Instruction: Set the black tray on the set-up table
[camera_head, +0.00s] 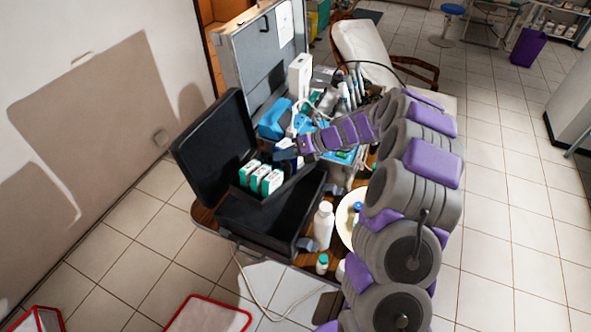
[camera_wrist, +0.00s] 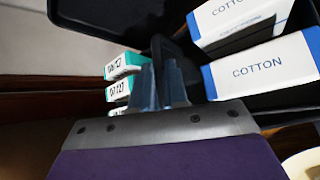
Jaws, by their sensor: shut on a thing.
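The black tray (camera_head: 291,184) is at the open black case, with several white-and-green boxes (camera_head: 260,178) standing at it. Its dark upright handle (camera_wrist: 184,45) shows in the wrist view. My gripper (camera_head: 287,157) reaches in from the right, and its fingers (camera_wrist: 165,88) are shut on that handle. White-and-blue boxes marked COTTON (camera_wrist: 258,70) lie right of the fingers, and teal-labelled boxes (camera_wrist: 122,66) lie left of them. Dark surfaces merge, so I cannot tell whether the tray is clear of the case. I cannot tell which surface is the set-up table.
The black case (camera_head: 212,137) stands open on a wooden-topped table (camera_head: 205,217). A white bottle (camera_head: 323,226), a small green-capped bottle (camera_head: 322,264) and a pale round dish (camera_head: 347,213) are near its right side. A grey case lid (camera_head: 262,55) rises behind.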

